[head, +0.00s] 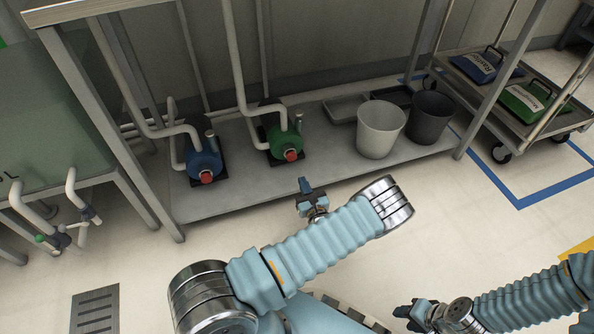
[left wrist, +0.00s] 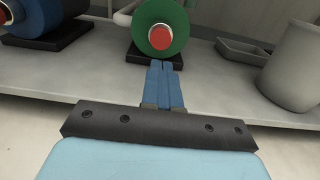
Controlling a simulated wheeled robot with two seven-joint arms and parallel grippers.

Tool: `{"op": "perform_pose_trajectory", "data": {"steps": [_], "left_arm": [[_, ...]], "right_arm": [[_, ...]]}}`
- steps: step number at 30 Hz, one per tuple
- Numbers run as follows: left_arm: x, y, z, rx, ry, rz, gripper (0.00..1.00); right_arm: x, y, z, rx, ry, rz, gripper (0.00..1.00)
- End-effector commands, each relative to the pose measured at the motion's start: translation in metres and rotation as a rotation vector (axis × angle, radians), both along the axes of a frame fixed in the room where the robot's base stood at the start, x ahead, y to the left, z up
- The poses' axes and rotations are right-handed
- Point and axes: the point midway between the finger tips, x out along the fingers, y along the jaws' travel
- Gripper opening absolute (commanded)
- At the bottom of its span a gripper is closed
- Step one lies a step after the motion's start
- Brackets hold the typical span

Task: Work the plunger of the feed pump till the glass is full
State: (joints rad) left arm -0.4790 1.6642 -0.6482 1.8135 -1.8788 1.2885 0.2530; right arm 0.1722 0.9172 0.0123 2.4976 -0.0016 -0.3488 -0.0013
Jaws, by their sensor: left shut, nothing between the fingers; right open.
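Two pumps stand on the low grey shelf: a blue pump (head: 204,160) and a green pump (head: 284,143). Each has a red round knob at its front, the blue one's (head: 206,177) and the green one's (head: 291,155). I cannot tell which is the feed pump, and I make out no glass for certain. My left gripper (head: 304,184) is shut and empty, in front of the shelf and apart from the green pump. In the left wrist view its blue fingers (left wrist: 164,82) are together, below the green pump's red knob (left wrist: 160,37). My right gripper (head: 404,312) is open, low at the bottom right.
A white bin (head: 380,130) and a dark bin (head: 429,117) stand on the shelf (head: 235,195), right of the pumps. Shelf posts and pipes rise around the pumps. A cart (head: 490,100) with blue and green cases is at right. Pale floor before the shelf is free.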

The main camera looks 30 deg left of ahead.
Motion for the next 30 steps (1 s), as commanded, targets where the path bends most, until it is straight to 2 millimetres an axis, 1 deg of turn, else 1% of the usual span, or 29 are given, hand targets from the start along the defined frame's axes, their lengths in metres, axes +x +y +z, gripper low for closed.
{"op": "perform_pose_trajectory", "data": {"steps": [1, 3, 9, 27, 29, 30], "left_arm": [[-0.006, -0.007, 0.001, 0.001, 0.002, -0.001, 0.00], [-0.012, -0.014, 0.001, 0.000, 0.000, -0.002, 0.00], [-0.021, -0.024, 0.000, 0.001, 0.001, 0.001, 0.00], [-0.021, -0.024, 0.000, -0.001, 0.001, 0.002, 0.00], [-0.025, -0.020, -0.002, -0.013, 0.007, 0.025, 0.00], [-0.032, -0.014, -0.005, -0.035, 0.018, 0.067, 0.00]], "right_arm": [[0.000, 0.000, 0.003, 0.000, 0.001, 0.000, 0.43], [0.000, 0.000, 0.004, 0.000, 0.001, 0.000, 0.43], [0.000, 0.000, 0.005, 0.000, 0.002, 0.001, 0.43], [0.000, 0.000, 0.005, 0.000, 0.002, 0.001, 0.43], [0.000, 0.000, 0.005, 0.000, 0.002, 0.001, 0.43], [0.000, 0.000, 0.005, 0.000, 0.002, 0.001, 0.43]]}}
